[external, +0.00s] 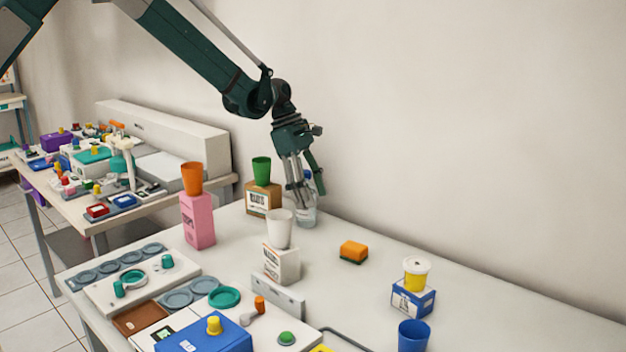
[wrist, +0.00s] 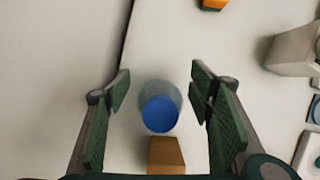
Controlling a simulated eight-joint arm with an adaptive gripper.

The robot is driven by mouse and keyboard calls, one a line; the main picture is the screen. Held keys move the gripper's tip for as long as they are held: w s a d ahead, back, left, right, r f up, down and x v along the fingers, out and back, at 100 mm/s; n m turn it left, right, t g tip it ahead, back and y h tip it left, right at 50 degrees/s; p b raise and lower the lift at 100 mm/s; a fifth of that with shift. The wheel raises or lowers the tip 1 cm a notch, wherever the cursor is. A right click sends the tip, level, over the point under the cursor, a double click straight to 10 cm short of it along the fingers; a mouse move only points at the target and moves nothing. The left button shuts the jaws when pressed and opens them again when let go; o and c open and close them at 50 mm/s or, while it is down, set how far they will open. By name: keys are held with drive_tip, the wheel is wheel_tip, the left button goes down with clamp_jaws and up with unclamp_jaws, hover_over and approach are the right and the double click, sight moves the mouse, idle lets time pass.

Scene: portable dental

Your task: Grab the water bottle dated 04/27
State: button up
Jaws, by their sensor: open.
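A clear bottle with a blue cap (wrist: 160,114) stands upright between the two green finger pads of my gripper (wrist: 160,92) in the wrist view. The fingers are open, with a gap on each side of the bottle. In the external view my gripper (external: 302,192) points down over the bottle (external: 305,216), whose upper part is largely hidden behind the fingers. No date is readable on it in either view.
A brown box (external: 263,199) with a green cup stands close left of the bottle. A white box (external: 282,264) with a white cup and an orange sponge (external: 353,251) are nearer the camera. The wall (external: 440,150) is close behind.

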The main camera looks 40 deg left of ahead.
drive_tip(key=shift+f, duration=0.1)
idle(0.5)
drive_tip(key=c, duration=1.2)
drive_tip(key=shift+r, duration=5)
